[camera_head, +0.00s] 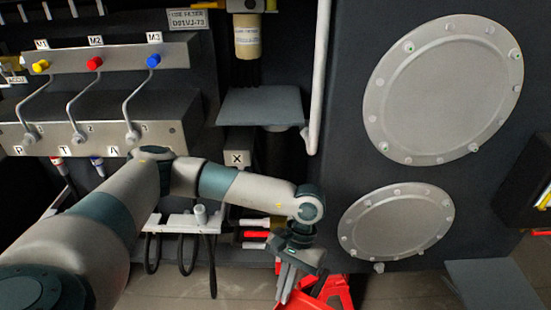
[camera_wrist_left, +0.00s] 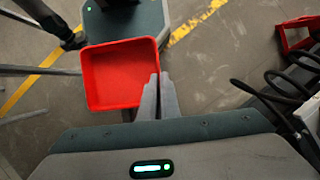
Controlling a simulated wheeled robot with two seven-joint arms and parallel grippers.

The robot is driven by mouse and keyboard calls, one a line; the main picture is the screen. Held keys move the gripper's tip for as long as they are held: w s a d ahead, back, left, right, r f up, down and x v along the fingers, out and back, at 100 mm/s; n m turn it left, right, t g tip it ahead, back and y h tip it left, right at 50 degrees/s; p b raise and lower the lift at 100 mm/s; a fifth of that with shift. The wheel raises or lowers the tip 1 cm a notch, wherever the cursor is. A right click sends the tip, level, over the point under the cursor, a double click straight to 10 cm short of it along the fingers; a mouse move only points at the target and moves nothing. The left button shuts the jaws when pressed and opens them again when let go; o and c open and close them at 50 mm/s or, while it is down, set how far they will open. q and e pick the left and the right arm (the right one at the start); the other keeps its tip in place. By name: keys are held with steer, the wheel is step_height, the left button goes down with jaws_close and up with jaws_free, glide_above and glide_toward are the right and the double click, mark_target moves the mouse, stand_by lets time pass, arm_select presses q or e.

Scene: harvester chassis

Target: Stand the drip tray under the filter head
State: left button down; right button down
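The drip tray is a red, square, shallow tray (camera_wrist_left: 118,72), seen from above and open towards the camera in the left wrist view. My left gripper (camera_wrist_left: 158,92) has its fingers close together over the tray's right rim and appears shut on that wall. In the head view the left gripper (camera_head: 286,287) points down at the bottom centre, with red parts beside it, partly cut off. The filter head (camera_head: 246,5) is at the top centre, cut by the frame edge, with a pale filter (camera_head: 247,38) hanging below it. My right gripper is out of view.
A bare grey shelf (camera_head: 260,107) lies below the filter, with a white vertical pipe (camera_head: 319,80) at its right. A valve block with levers (camera_head: 95,120) is at the left. Round bolted covers (camera_head: 443,90) are at the right. Black hoses (camera_wrist_left: 275,90) show in the wrist view.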

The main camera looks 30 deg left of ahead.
arm_select(q)
steer(key=shift+w+d, duration=0.1)
steer(key=shift+w, duration=0.35)
steer(key=shift+s, duration=0.1)
steer(key=shift+r, duration=0.15)
